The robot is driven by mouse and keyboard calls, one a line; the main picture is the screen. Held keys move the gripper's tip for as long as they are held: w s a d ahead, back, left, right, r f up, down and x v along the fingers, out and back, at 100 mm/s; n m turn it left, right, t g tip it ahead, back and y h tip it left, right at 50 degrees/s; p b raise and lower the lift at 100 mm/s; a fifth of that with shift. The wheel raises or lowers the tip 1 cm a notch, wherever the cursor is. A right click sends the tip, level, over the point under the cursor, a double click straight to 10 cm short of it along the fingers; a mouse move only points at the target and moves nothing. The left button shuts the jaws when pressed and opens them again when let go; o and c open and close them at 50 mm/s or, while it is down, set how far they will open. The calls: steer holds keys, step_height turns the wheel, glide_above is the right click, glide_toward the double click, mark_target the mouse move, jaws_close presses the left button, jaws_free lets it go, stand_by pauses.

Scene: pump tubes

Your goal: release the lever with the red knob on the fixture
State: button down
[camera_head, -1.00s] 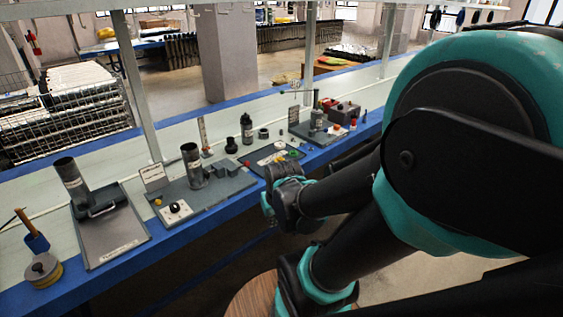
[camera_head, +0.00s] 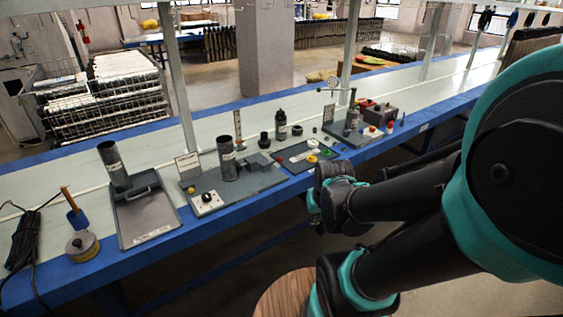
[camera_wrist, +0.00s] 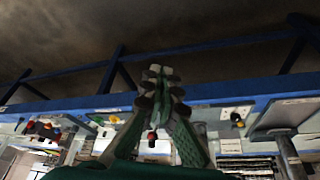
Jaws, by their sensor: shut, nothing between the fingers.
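The fixture is a grey plate (camera_head: 247,187) on the bench with an upright dark tube (camera_head: 227,160) and a grey block beside it. A small red knob (camera_head: 278,158) shows at its right end; its lever is too small to make out. In the wrist view a red knob (camera_wrist: 152,137) shows between and beyond the finger links. My gripper (camera_wrist: 160,72) is shut and empty, its fingertips together. It looks apart from the knob. In the head view my wrist is in front of the bench, right of the fixture, and the fingers are hard to make out.
A white box with a black knob (camera_head: 207,201) sits at the fixture's front left. A tray with a tilted tube (camera_head: 114,165) stands further left. A dark mat with small parts (camera_head: 300,160) and another fixture (camera_head: 352,125) stand to the right. The blue bench edge runs in front.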

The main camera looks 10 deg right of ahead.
steer(key=w+r+m, duration=0.3)
steer(key=w+m, duration=1)
steer(key=w, duration=0.6)
steer(key=w+f+m, duration=0.3)
steer(key=w+m, duration=0.3)
steer(key=w, duration=0.3)
steer(key=w+d+f+m+t+y, duration=0.1)
steer(key=w+f+m, duration=0.2)
steer(key=w+m, duration=0.4)
steer(key=w, duration=0.3)
steer(key=shift+t, duration=0.3)
steer(key=x, duration=1)
steer(key=shift+f, duration=0.2)
steer(key=shift+w+a+r, duration=0.3)
steer(key=shift+a+r, duration=0.35)
steer(key=shift+r, duration=0.1)
steer(key=shift+w+a+r, duration=0.35)
steer(key=shift+a+r, duration=0.3)
steer(key=shift+r, duration=0.05)
